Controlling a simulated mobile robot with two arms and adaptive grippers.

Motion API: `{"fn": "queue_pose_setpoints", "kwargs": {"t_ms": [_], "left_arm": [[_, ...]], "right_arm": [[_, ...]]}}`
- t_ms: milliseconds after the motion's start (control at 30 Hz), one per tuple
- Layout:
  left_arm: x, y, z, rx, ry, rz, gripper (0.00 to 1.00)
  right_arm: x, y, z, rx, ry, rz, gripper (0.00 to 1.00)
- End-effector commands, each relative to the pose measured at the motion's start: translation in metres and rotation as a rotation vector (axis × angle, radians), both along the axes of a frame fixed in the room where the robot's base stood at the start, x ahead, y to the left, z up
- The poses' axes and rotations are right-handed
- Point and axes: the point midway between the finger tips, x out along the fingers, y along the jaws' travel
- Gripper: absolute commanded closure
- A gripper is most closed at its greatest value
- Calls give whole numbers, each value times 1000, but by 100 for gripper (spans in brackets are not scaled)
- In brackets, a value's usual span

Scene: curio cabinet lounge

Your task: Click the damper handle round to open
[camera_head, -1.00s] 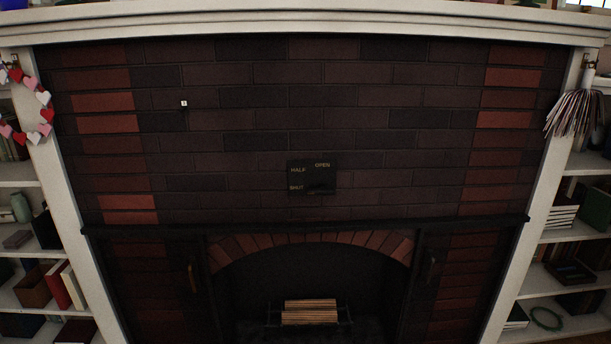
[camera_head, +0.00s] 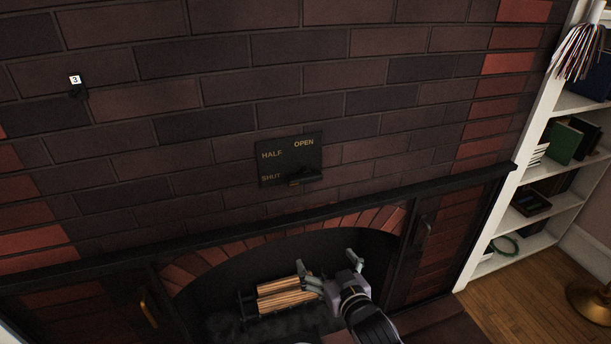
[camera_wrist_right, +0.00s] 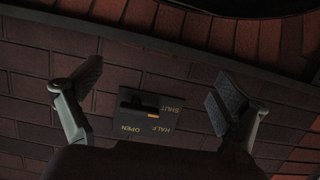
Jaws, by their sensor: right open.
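The damper plate (camera_head: 268,170) is a dark square on the brick above the fireplace arch, lettered SHUT, HALF and OPEN. Its dark damper handle (camera_head: 308,177) lies low on the plate, pointing left toward SHUT. My right gripper (camera_head: 328,265) is open and empty, below the plate in front of the fireplace opening. In the right wrist view the plate (camera_wrist_right: 110,105) and handle (camera_wrist_right: 135,104) appear upside down between the spread fingers (camera_wrist_right: 157,88), apart from them. My left gripper is out of view.
A dark mantel ledge (camera_head: 455,188) juts out between my right gripper and the plate. Below it are logs (camera_head: 285,293) in the firebox and a brass door handle (camera_head: 148,312). A small tag marked 3 (camera_head: 75,80) hangs upper left. Shelves (camera_head: 545,190) stand at right.

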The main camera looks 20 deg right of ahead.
Motion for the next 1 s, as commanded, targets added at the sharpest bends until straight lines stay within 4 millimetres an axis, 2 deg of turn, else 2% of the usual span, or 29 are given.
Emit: {"fn": "queue_pose_setpoints", "kwargs": {"t_ms": [33, 100, 200, 300, 467, 1000], "left_arm": [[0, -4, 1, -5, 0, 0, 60], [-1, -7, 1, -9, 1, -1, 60], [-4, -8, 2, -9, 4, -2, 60], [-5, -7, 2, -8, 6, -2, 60], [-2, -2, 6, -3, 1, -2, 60], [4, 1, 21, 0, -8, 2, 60]], "right_arm": [[0, -1, 38, 9, -66, -4, 5], [-2, -2, 76, 21, -132, -9, 5], [-6, -3, 112, 31, -195, -14, 5], [-7, -4, 128, 36, -224, -16, 5], [8, -3, 133, 37, -231, -17, 5], [119, 1, 132, 38, -230, -16, 5]]}}
